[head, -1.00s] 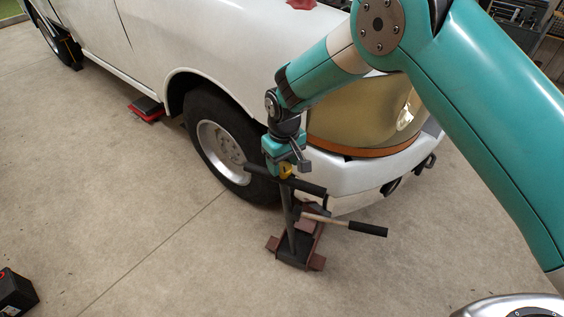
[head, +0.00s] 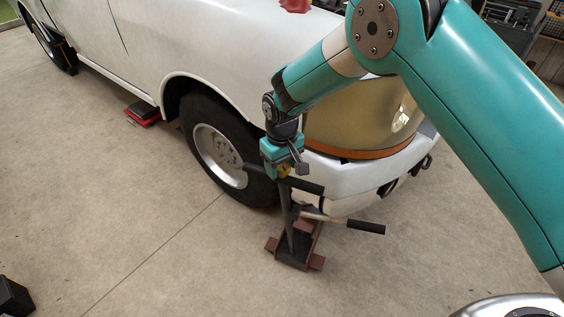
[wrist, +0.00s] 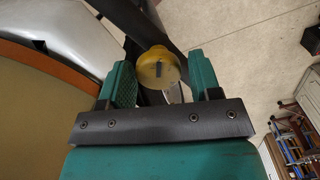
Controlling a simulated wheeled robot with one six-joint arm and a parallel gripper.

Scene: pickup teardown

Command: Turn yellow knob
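My gripper is open. In the head view, my gripper (head: 283,157) points down just above the knob (head: 285,171). The knob is at the top of the upright pole of a jack (head: 292,240), beside its black crossbar handle. The head view is too small to show whether a finger touches the knob.
The white pickup (head: 225,45) stands close behind my gripper, with its front wheel (head: 218,150) and bumper (head: 345,180) near. A second black-gripped handle (head: 365,226) sticks out right from the jack. A black box (head: 14,297) lies at lower left. The concrete floor in front is clear.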

